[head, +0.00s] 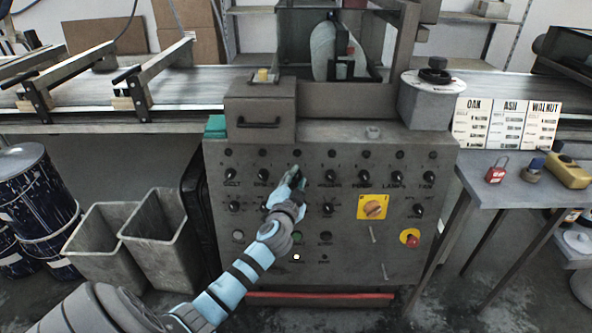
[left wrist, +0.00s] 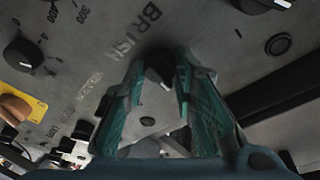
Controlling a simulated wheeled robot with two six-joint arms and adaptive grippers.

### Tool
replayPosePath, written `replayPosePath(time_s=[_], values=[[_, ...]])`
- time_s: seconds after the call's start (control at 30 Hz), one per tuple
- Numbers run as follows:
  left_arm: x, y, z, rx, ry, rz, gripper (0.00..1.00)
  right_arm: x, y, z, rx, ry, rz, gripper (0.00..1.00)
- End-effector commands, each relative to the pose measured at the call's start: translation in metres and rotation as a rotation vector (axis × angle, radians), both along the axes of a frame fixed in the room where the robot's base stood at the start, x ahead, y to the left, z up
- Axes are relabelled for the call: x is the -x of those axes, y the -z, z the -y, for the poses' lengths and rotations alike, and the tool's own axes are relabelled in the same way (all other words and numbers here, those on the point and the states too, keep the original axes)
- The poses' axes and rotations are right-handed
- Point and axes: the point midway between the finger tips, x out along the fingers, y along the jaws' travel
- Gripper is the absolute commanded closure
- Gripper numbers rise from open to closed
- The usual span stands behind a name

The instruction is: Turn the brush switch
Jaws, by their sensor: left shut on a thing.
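The brush switch (left wrist: 157,80) is a dark knob on the grey control panel (head: 345,270), with the printed word BRUSH beside it in the left wrist view. My left gripper (head: 296,173) reaches the upper row of knobs. In the left wrist view its teal fingers (left wrist: 158,88) stand on either side of the knob, shut on it. In the head view the gripper hides the knob. The knob's exact pointing angle is hard to tell. My right gripper is not in view.
Several other dark knobs sit close by on the panel. A yellow plate with an orange rotary switch (head: 373,207) and a red button (head: 410,238) are to the right. Grey bins (head: 100,250) stand at left, a small table (head: 520,190) at right.

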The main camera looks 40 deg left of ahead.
Motion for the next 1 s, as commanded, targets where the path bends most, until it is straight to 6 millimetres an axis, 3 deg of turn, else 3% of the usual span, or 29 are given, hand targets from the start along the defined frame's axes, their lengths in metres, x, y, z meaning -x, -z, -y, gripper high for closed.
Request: replayPosePath(time_s=[0.1,0.4,1.0], values=[[0.000,-0.005,0.000,-0.078,0.017,-0.063,1.00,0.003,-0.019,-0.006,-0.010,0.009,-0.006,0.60],[0.000,-0.004,0.000,-0.240,0.054,-0.185,1.00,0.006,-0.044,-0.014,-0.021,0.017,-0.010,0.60],[0.000,-0.001,0.000,-0.325,0.075,-0.247,1.00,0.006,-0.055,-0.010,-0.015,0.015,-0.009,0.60]])
